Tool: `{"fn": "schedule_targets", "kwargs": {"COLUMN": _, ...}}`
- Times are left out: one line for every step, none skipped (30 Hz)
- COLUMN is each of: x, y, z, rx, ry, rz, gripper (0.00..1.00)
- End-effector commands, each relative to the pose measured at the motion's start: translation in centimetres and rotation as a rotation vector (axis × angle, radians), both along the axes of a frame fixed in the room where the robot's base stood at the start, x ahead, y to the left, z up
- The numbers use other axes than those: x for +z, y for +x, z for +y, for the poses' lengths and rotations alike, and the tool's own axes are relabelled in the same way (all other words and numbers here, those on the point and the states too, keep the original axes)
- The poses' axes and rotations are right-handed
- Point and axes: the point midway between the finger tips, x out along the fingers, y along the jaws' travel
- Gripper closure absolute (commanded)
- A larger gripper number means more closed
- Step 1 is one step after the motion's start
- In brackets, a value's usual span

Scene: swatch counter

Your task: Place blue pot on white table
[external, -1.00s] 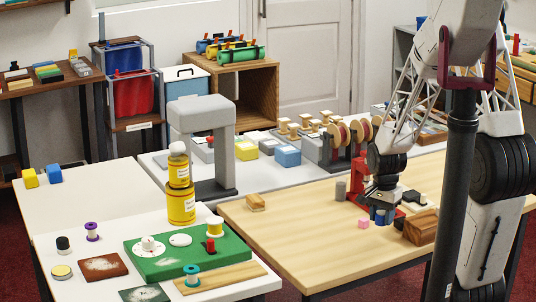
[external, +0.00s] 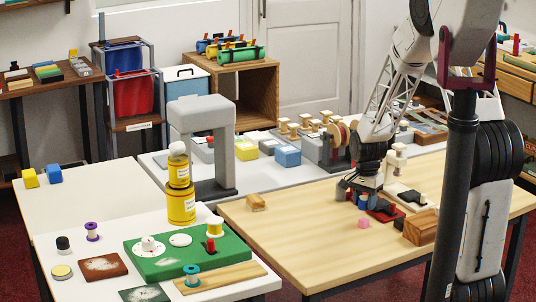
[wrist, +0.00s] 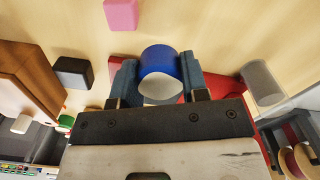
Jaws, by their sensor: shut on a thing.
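The blue pot (wrist: 160,61) is in the wrist view, a round blue piece with a pale top, between the two blue-grey fingers. My gripper (wrist: 158,80) is shut on it. In the external view my gripper (external: 361,203) is low over the light wood table (external: 310,235), with the pot mostly hidden among the fingers. I cannot tell whether the pot touches the wood. A white table (external: 60,265) stands at front left, holding a green board and several small items. Another pale table top (external: 95,190) lies behind it.
A pink block (external: 363,223), a wooden block (external: 421,227) and a red base (external: 385,213) are close to my gripper. A grey cylinder (wrist: 262,83) is at right in the wrist view. Stacked yellow tins (external: 181,205) and a grey stand (external: 226,150) rise at left. The wood table's left part is mostly clear.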

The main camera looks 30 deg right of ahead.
Motion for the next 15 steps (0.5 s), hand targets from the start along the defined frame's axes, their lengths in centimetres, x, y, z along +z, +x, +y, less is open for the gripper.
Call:
{"fn": "schedule_targets", "kwargs": {"x": -0.04, "y": 0.22, "z": -0.05, "rx": 0.000, "ry": 0.000, "rz": 0.000, "gripper": 0.86}}
{"fn": "schedule_targets", "kwargs": {"x": -0.05, "y": 0.30, "z": -0.07, "rx": 0.000, "ry": 0.000, "rz": 0.000, "gripper": 0.86}}
{"fn": "schedule_targets", "kwargs": {"x": -0.05, "y": 0.36, "z": -0.08, "rx": 0.000, "ry": 0.000, "rz": 0.000, "gripper": 0.86}}
{"fn": "schedule_targets", "kwargs": {"x": -0.05, "y": 0.39, "z": -0.08, "rx": 0.000, "ry": 0.000, "rz": 0.000, "gripper": 0.86}}
{"fn": "schedule_targets", "kwargs": {"x": -0.05, "y": 0.40, "z": -0.09, "rx": 0.000, "ry": 0.000, "rz": 0.000, "gripper": 0.86}}
{"fn": "schedule_targets", "kwargs": {"x": -0.05, "y": 0.39, "z": -0.09, "rx": 0.000, "ry": 0.000, "rz": 0.000, "gripper": 0.86}}
{"fn": "schedule_targets", "kwargs": {"x": -0.04, "y": 0.39, "z": -0.08, "rx": 0.000, "ry": 0.000, "rz": 0.000, "gripper": 0.86}}
{"fn": "schedule_targets", "kwargs": {"x": -0.04, "y": 0.38, "z": -0.09, "rx": 0.000, "ry": 0.000, "rz": 0.000, "gripper": 0.86}}
{"fn": "schedule_targets", "kwargs": {"x": -0.04, "y": 0.38, "z": -0.09, "rx": 0.000, "ry": 0.000, "rz": 0.000, "gripper": 0.86}}
{"fn": "schedule_targets", "kwargs": {"x": -0.04, "y": 0.38, "z": -0.09, "rx": 0.000, "ry": 0.000, "rz": 0.000, "gripper": 0.86}}
{"fn": "schedule_targets", "kwargs": {"x": -0.04, "y": 0.36, "z": -0.08, "rx": 0.000, "ry": 0.000, "rz": 0.000, "gripper": 0.86}}
{"fn": "schedule_targets", "kwargs": {"x": -0.07, "y": 0.36, "z": -0.08, "rx": 0.000, "ry": 0.000, "rz": 0.000, "gripper": 0.86}}
{"fn": "schedule_targets", "kwargs": {"x": -0.13, "y": 0.35, "z": -0.09, "rx": 0.000, "ry": 0.000, "rz": 0.000, "gripper": 0.86}}
{"fn": "schedule_targets", "kwargs": {"x": -0.24, "y": 0.35, "z": -0.08, "rx": 0.000, "ry": 0.001, "rz": 0.001, "gripper": 0.86}}
{"fn": "schedule_targets", "kwargs": {"x": -0.46, "y": 0.34, "z": -0.08, "rx": 0.000, "ry": 0.001, "rz": 0.001, "gripper": 0.86}}
